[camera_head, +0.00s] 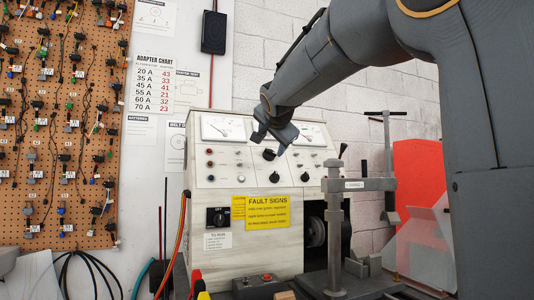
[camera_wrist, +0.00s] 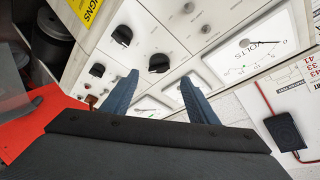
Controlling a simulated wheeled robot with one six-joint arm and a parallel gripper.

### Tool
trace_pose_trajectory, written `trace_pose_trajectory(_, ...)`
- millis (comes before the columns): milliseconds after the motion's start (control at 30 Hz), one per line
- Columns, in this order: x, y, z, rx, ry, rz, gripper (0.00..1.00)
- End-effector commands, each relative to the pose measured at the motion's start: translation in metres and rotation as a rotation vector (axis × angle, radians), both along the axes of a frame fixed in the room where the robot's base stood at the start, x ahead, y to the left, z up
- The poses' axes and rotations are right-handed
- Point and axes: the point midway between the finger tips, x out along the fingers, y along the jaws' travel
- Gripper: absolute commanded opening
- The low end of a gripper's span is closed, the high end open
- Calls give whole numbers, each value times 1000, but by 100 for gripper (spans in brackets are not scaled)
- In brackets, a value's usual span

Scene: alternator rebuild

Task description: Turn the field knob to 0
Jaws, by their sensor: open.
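The pale test bench panel (camera_head: 218,170) carries several black knobs. One black knob (camera_wrist: 159,63) shows between and just beyond my fingertips in the wrist view. Two more black knobs (camera_wrist: 122,35) and (camera_wrist: 97,70) are to its left. A dark knob (camera_head: 269,154) shows just below my gripper in the head view. The lettering is too small to tell which knob is the field knob or where it points. My gripper (camera_head: 270,138) is in front of the panel's upper middle; its spread, empty fingers also show in the wrist view (camera_wrist: 158,77). Contact cannot be told.
Meters (camera_head: 223,127) line the panel's top; the volts meter (camera_wrist: 252,42) is right in the wrist view. A grey press-like fixture (camera_head: 336,225) stands right of the panel front. A red panel (camera_head: 418,180) stands right.

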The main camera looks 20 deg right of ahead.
Motion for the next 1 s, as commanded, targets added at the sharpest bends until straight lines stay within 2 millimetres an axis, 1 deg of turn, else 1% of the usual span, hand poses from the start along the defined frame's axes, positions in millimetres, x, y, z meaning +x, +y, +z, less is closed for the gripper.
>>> trace_pose_trajectory(300,42,-17,-14,1,3,-4,54)
trace_pose_trajectory(433,56,-21,-17,1,2,-2,54)
trace_pose_trajectory(600,65,-22,-20,0,1,0,54)
trace_pose_trajectory(867,66,-22,-20,0,0,0,54)
trace_pose_trajectory(900,66,-22,-20,0,0,0,50)
trace_pose_trajectory(967,66,-23,-20,0,1,-1,40)
trace_pose_trajectory(1000,66,-23,-20,0,1,-1,34)
